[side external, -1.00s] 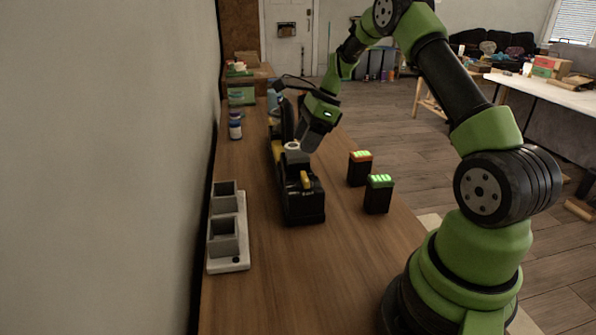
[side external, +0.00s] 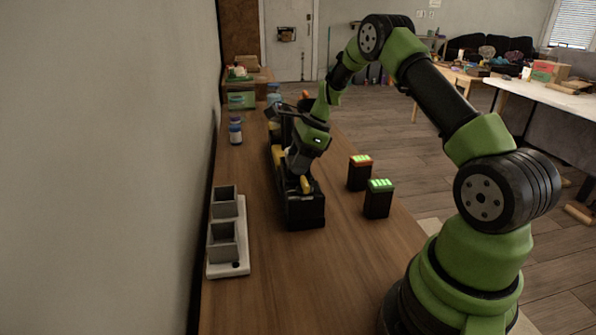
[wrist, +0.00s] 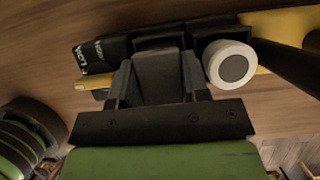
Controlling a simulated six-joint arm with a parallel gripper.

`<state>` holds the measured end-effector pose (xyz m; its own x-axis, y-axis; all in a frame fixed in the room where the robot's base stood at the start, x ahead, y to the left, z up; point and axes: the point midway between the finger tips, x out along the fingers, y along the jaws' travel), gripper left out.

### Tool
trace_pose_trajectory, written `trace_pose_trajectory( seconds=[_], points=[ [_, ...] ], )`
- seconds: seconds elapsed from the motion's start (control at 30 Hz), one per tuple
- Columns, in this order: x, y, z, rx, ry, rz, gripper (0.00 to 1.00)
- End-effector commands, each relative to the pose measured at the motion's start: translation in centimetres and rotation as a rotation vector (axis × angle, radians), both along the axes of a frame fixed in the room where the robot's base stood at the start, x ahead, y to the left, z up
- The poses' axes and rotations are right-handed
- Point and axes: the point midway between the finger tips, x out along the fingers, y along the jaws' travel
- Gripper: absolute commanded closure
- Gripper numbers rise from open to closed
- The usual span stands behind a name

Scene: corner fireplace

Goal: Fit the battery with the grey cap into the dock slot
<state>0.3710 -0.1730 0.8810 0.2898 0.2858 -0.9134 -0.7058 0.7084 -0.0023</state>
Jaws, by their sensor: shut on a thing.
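My gripper (side external: 298,182) is low over the front of the black and yellow tool body. In the wrist view, its fingers (wrist: 158,95) are shut on a dark grey block, which looks like the grey cap of the battery (wrist: 158,75). The battery's lower part is hidden by the fingers and the tool, so I cannot tell how deep it sits. The pale dock (side external: 243,205) with two grey square sockets lies to the left, along the wall, apart from the gripper.
Two black batteries stand to the right, one with an orange-red top (side external: 359,172) and one with a green top (side external: 378,200). The black and yellow tool (side external: 303,215) has a white round knob (wrist: 230,66). Small bottles (side external: 235,130) stand behind. Table between dock and tool is clear.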

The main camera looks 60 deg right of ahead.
Motion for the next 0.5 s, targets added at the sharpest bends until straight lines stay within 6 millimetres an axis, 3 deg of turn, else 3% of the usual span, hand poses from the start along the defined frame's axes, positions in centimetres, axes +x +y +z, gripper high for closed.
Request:
trace_pose_trajectory(
  seconds=[0.17, 0.5],
  points=[
    [0.1, 0.0, 1.4, -0.002, -0.004, 0.000, 0.89],
    [0.1, 0.0, 8.1, 0.000, -0.005, 0.001, 0.89]
  ],
)
